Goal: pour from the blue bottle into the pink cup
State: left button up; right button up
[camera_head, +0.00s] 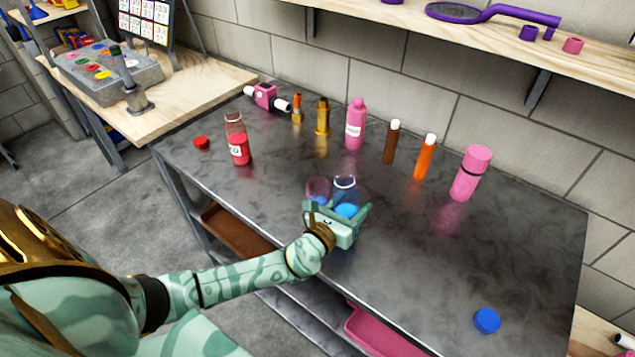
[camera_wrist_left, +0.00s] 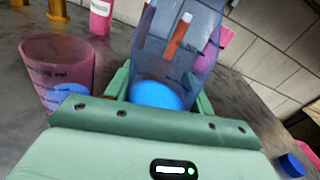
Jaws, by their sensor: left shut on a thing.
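The blue bottle (camera_head: 345,190) is clear blue with an uncapped mouth and bright blue liquid low inside. It stands about upright over the table's near middle; whether its base touches the table is hidden. My left gripper (camera_head: 340,222) is shut on it, with one finger on each side, as the left wrist view shows around the bottle (camera_wrist_left: 178,60). The see-through pink cup (camera_head: 317,186) stands upright just left of the bottle. In the left wrist view the marked pink cup (camera_wrist_left: 58,65) shows some blue inside. My right gripper is out of view.
A blue cap (camera_head: 487,320) lies on the metal table (camera_head: 420,270) at right. A red bottle (camera_head: 237,142) and red cap (camera_head: 202,142) are at left. Along the back stand a pink bottle (camera_head: 355,125), brown tube (camera_head: 391,143), orange tube (camera_head: 424,158) and pink flask (camera_head: 470,175). The right front is mostly clear.

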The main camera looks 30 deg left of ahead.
pick_arm(q)
jog(key=shift+r+n+p, duration=0.1)
jog(key=shift+n+p, duration=0.35)
jog(key=shift+n, duration=0.65)
jog(key=shift+a+f+n+g+h+p, duration=0.1)
jog(key=shift+n+g+h+p, duration=0.1)
jog(key=shift+n+g, duration=0.3)
jog(key=shift+a+f+n+g+h+p, duration=0.1)
jog(key=shift+n+g+h, duration=0.1)
jog(key=shift+n, duration=0.5)
jog(key=shift+d+f+n, duration=0.3)
jog(key=shift+d+n, duration=0.05)
jog(key=shift+n, duration=0.45)
jog(key=shift+s+d+f+n+g+h, duration=0.15)
jog(key=shift+d+f+n+g+h, duration=0.2)
jog(key=shift+n, duration=0.25)
jog(key=shift+s+d+r+n+h+p, duration=0.15)
jog(key=shift+d+r+n+h+p, duration=0.2)
jog(key=shift+n+p, duration=0.45)
dwell(0.3)
jog(key=shift+d+r+n+g+p, duration=0.25)
jog(key=shift+r+n+p, duration=0.45)
jog(key=shift+r+p, duration=0.2)
dwell(1.6)
jog(key=shift+a+r+h, duration=0.15)
jog(key=shift+r+h, duration=0.05)
jog(key=shift+h, duration=0.1)
dwell(0.4)
